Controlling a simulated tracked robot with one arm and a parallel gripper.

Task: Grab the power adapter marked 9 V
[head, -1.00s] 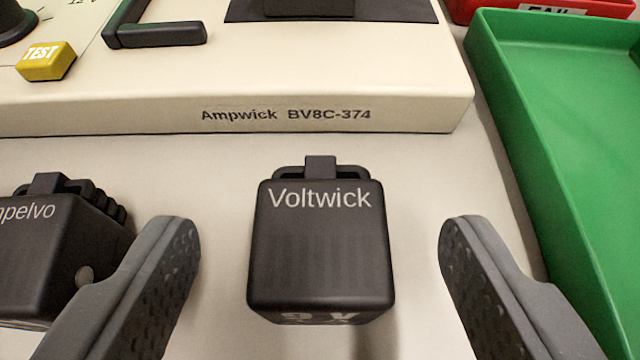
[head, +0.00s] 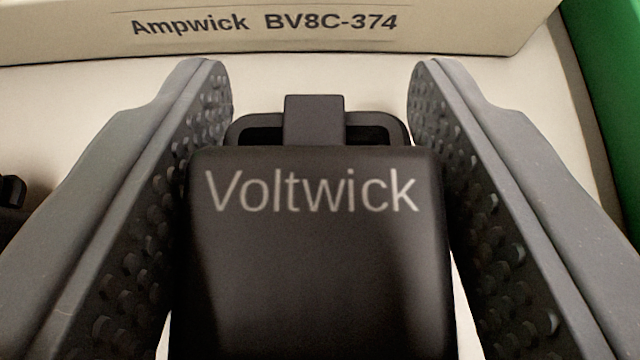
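The black power adapter (head: 316,265) marked "Voltwick" fills the lower middle of the head view, its loop-like top end pointing away from me. Its lower end runs out of the picture, and its "9 V" marking is not visible now. My gripper (head: 320,85) has one grey, dimpled finger along each side of the adapter. Both fingers meet its sides near the upper edge of its body, with thin light gaps lower down. The gripper looks shut on the adapter, which appears to be still down at the table.
The cream "Ampwick BV8C-374" unit (head: 450,25) stands just beyond the fingertips. A green tray (head: 595,60) is at the right edge. Part of another black adapter (head: 12,192) shows at the left edge, beside my left finger. Bare light table lies between.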

